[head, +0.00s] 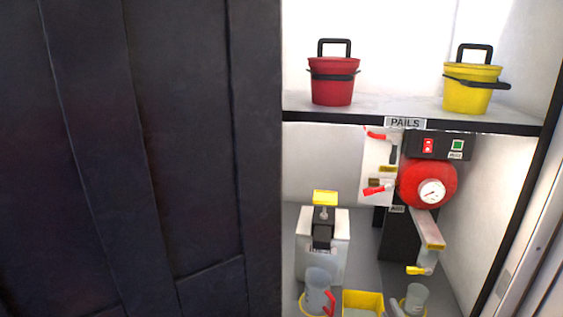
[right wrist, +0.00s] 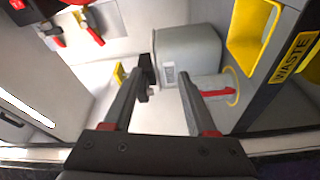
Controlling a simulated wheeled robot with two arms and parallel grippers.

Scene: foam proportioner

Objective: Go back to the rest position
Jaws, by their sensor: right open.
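My right gripper (right wrist: 165,82) shows in the right wrist view, with its two dark fingers apart and nothing between them. Beyond the fingertips are a grey-white container (right wrist: 190,55) and a clear jug (right wrist: 210,88) with a red handle. In the head view the jug (head: 318,290) stands in a yellow ring at the bottom. I cannot clearly make out my right gripper in the head view. My left gripper is not in view.
A dark panel (head: 130,160) fills the left of the head view. A shelf (head: 385,103) carries a red pail (head: 333,82) and a yellow pail (head: 472,88). Below are a red tank (head: 420,180) with a gauge and a yellow tray (head: 362,297). A waste bin (right wrist: 245,35) is at upper right in the wrist view.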

